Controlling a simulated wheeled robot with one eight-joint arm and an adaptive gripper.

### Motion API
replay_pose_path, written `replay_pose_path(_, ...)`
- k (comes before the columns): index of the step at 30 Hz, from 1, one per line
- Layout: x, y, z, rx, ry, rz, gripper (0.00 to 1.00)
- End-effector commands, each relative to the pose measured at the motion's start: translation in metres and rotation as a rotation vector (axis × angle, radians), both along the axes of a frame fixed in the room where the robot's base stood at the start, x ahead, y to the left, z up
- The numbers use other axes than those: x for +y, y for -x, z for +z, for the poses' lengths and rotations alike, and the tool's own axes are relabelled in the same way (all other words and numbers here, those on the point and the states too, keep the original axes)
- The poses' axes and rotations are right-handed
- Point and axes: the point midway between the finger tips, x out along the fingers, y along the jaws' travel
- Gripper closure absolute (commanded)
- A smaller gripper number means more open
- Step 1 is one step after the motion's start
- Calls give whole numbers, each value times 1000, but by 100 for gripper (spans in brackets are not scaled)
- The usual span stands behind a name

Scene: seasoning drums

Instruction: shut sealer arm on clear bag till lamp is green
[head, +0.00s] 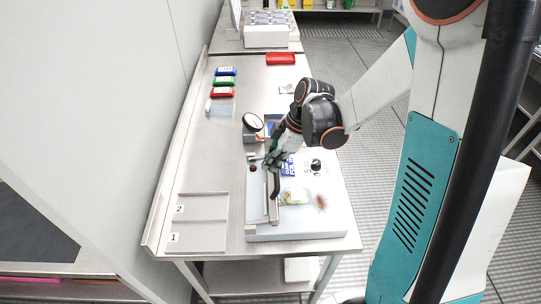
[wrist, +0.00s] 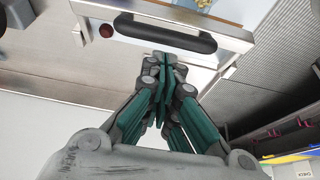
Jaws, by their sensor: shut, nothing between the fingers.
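The sealer (head: 300,228) is a pale flat unit on the near end of the table. Its long sealer arm (head: 273,208) has a black handle (head: 275,184), which also shows in the wrist view (wrist: 165,36). I cannot tell whether the arm is fully down. The lamp (head: 252,168) is dark red, not green; it also shows in the wrist view (wrist: 106,30). The clear bag (head: 293,197), with greenish contents, lies to the right of the arm. My gripper (head: 268,161) is shut and empty, and in the wrist view its fingertips (wrist: 165,62) are close to the handle.
A tray marked 1 and 2 (head: 196,248) lies left of the sealer. Blue, green and red packs (head: 223,82) lie farther back, with a red tray (head: 281,59) beyond. The table's middle left is clear.

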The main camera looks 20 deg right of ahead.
Motion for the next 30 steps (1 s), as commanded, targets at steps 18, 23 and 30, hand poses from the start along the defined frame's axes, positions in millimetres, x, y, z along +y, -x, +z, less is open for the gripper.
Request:
replay_pose_path(18,-8,2,-13,-9,-37,-3,100)
replay_pose_path(23,-18,6,-22,-33,-103,-3,100)
replay_pose_path(30,-26,8,-26,-35,-106,1,100)
